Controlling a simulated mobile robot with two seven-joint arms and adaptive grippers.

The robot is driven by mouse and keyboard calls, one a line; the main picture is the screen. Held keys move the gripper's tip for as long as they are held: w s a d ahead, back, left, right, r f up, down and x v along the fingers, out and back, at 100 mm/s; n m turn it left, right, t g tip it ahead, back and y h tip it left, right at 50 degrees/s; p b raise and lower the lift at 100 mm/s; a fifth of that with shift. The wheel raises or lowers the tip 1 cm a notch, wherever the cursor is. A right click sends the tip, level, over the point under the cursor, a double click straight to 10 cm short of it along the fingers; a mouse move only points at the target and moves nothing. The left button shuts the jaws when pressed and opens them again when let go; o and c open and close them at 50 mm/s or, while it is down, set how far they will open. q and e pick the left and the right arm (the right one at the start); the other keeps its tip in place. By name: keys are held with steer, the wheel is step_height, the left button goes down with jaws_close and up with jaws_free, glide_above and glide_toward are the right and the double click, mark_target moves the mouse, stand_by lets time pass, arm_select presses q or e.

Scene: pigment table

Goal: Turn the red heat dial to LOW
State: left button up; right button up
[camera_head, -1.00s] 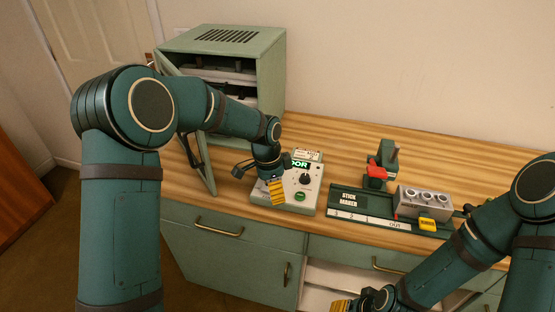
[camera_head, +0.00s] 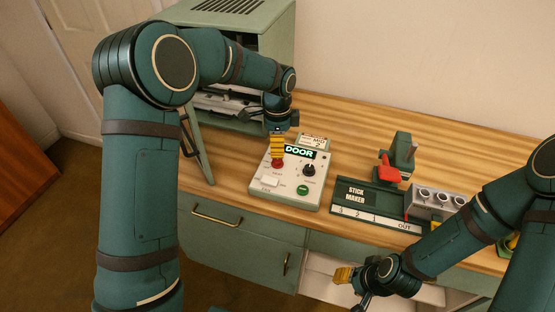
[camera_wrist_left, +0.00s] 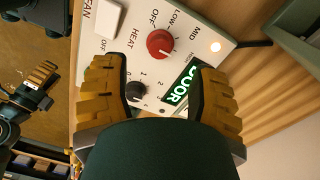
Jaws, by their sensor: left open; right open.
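The control box (camera_head: 325,182) stands on the bench with its face tilted up. Its red heat dial (camera_head: 279,164) shows below my left gripper (camera_head: 277,150); in the left wrist view the dial (camera_wrist_left: 160,43) lies between and beyond the yellow fingers, with OFF, LOW and MID printed around it. Its pale pointer line seems to face away from LOW, but the exact setting is hard to read. My left gripper (camera_wrist_left: 163,95) is open and empty; contact with the dial cannot be confirmed. My right gripper (camera_head: 350,285) is open and empty, low by the drawer.
The box also bears a black knob (camera_head: 309,170), green button (camera_head: 303,189), white fan switch (camera_head: 270,182) and lit DOOR sign (camera_head: 299,152). The green oven (camera_head: 280,30) behind has its door (camera_head: 195,150) open. The stick maker (camera_head: 375,195) stands right. An open drawer (camera_head: 325,285) juts out below.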

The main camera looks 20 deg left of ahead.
mark_target(277, 162)
arm_select(q)
step_height(277, 162, down, 6)
steer(key=shift+s+b, duration=0.1)
steer(key=shift+b, duration=0.25)
jaws_close()
